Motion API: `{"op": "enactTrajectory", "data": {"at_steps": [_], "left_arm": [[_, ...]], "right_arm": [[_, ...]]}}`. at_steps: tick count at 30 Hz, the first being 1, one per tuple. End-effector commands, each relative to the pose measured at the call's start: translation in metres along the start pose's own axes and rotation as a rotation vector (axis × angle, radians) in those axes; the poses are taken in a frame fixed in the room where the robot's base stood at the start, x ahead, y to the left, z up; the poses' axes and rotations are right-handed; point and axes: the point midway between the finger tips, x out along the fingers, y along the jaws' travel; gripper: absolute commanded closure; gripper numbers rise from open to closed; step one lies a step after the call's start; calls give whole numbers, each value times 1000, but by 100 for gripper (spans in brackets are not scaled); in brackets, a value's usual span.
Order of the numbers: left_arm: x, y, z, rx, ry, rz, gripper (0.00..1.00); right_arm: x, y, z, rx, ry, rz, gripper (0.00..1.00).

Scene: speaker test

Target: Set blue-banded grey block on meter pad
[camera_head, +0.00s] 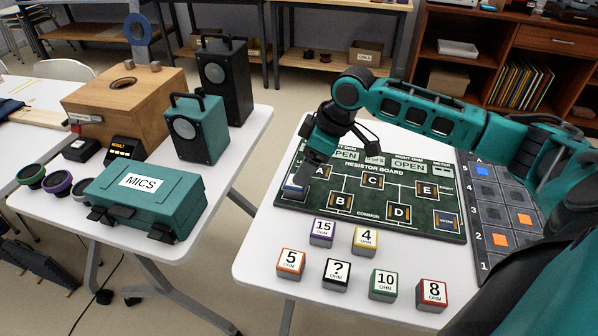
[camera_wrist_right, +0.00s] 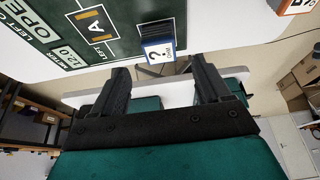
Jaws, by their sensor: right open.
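The blue-banded grey block (camera_wrist_right: 158,52), marked with a question mark, sits at the board's near left corner. In the head view it is partly hidden under my right gripper (camera_head: 299,183). In the right wrist view my right gripper (camera_wrist_right: 161,68) is open, its fingers either side of the block's near end, with gaps showing. The meter pad (camera_head: 447,223) is the dark square with orange side strips at the board's lower right. Nothing stands on it. My left gripper is not in view.
The green resistor board (camera_head: 370,211) lies on the white table. A grid tray (camera_head: 490,215) lies right of the board. A teal MICS case (camera_head: 150,203) and speakers stand on the left table.

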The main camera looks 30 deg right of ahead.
Motion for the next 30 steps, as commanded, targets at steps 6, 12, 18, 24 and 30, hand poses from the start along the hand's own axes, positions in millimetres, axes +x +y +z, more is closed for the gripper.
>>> {"op": "enactTrajectory", "data": {"at_steps": [6, 12, 18, 24, 30], "left_arm": [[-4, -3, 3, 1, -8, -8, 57], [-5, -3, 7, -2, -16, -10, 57], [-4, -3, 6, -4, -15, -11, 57], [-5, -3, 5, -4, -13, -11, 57], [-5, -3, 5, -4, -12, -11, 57]], "right_arm": [[-40, 0, 0, 0, 0, 1, 24], [-52, 0, 0, 0, 0, -1, 24], [-52, 0, 0, 1, 0, -2, 24], [-52, 0, 0, 1, 0, -2, 24], [-52, 0, 0, 0, 0, -2, 24]]}}
